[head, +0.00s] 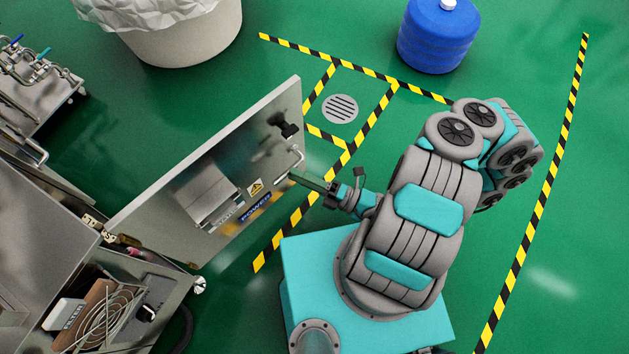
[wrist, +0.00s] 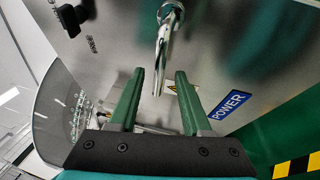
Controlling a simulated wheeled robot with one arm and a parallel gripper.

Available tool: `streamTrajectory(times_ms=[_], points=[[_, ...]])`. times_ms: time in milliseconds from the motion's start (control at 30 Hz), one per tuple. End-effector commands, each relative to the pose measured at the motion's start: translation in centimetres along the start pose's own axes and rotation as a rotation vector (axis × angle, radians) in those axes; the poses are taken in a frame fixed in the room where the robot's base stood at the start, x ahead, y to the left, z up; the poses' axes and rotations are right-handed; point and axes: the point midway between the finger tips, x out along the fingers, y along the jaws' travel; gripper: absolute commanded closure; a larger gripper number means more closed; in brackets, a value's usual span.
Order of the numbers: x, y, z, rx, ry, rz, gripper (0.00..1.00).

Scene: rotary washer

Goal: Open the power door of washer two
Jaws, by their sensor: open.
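The power door (head: 215,170) is a flat steel panel with a blue POWER label (head: 256,208). It stands swung wide out from the washer cabinet (head: 45,235), hinged at its left end. Its bent metal handle (head: 296,160) is near the free right edge. My gripper (head: 300,177) is at this edge, close to the handle. In the wrist view, the green fingers of my gripper (wrist: 158,76) are apart, and the handle (wrist: 162,45) shows ahead with its lower end between them. I cannot tell whether they touch it. The POWER label (wrist: 229,106) is to the right.
The open cabinet shows a coiled cable (head: 105,320) and a grey box inside. A white lined bin (head: 185,35) and a blue drum (head: 438,35) stand at the back. A round drain (head: 340,108) lies in the floor. Green floor is free on the right.

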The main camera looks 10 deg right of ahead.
Motion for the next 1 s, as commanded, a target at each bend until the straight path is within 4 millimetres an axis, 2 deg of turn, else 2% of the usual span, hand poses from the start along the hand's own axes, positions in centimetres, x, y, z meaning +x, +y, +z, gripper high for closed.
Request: streamTrajectory(times_ms=[400, 600, 1000], points=[[-3.8, 0.1, 0.1, 0.0, -0.004, 0.002, 0.52], [-4.5, 0.1, 0.0, 0.001, -0.002, 0.002, 0.52], [-4.6, 0.1, 0.0, 0.001, -0.001, 0.002, 0.52]])
